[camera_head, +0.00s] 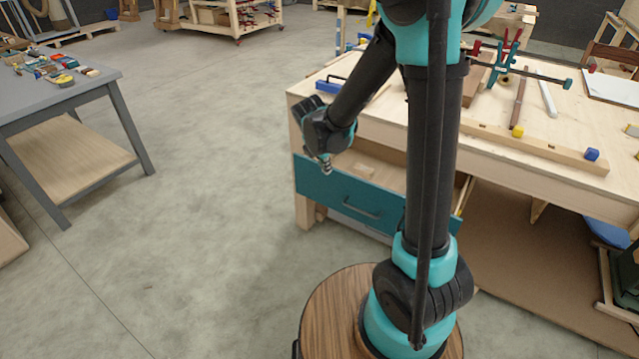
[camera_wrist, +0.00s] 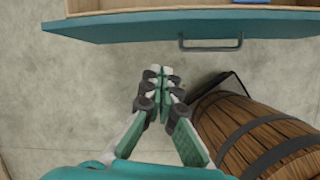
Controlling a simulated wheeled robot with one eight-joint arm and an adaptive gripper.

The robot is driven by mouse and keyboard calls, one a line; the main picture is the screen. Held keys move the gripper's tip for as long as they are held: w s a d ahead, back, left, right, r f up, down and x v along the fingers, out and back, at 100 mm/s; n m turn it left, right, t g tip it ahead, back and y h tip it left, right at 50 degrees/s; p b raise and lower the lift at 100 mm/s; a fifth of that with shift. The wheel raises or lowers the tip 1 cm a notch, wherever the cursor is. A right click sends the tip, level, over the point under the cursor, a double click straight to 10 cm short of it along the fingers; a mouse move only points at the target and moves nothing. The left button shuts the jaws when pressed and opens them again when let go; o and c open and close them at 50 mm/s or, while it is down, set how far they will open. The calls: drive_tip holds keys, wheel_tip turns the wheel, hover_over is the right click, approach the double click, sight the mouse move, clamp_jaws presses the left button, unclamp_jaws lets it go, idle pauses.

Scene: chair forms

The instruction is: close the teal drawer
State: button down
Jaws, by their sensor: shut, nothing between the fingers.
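The teal drawer (camera_head: 347,197) is part of the wooden workbench and stands pulled out, with its inside showing. Its front has a dark bar handle (camera_head: 354,208). In the wrist view the teal drawer front (camera_wrist: 120,27) runs across the top, with the handle (camera_wrist: 210,44) right of centre. My gripper (camera_wrist: 160,72) is shut and empty, in front of the drawer and left of the handle, with a gap of floor between in that view. In the head view my gripper (camera_head: 325,165) shows near the left part of the drawer front; I cannot tell if it touches.
The workbench top (camera_head: 500,110) holds clamps, wooden strips and tools. A grey table (camera_head: 60,85) with small items stands at the left. The concrete floor (camera_head: 200,180) between them is clear. A blue thing (camera_wrist: 250,1) lies in the drawer.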

sight(327, 177)
drive_tip(key=w+f+n, duration=0.1)
drive_tip(key=w+f, duration=0.1)
drive_tip(key=f, duration=0.1)
drive_tip(key=w+f+n, duration=0.1)
drive_tip(key=w+f, duration=0.1)
drive_tip(key=f, duration=0.2)
drive_tip(key=w+f, duration=0.2)
drive_tip(key=f, duration=0.1)
drive_tip(key=shift+w+d+f+n, duration=0.15)
drive_tip(key=shift+d+f+n, duration=0.05)
drive_tip(key=shift+d+n, duration=0.2)
drive_tip(key=shift+w+d, duration=0.15)
drive_tip(key=shift+w, duration=0.2)
drive_tip(key=w+d, duration=0.8)
drive_tip(key=w, duration=0.3)
drive_tip(key=shift+w+d, duration=0.15)
drive_tip(key=shift+w, duration=0.15)
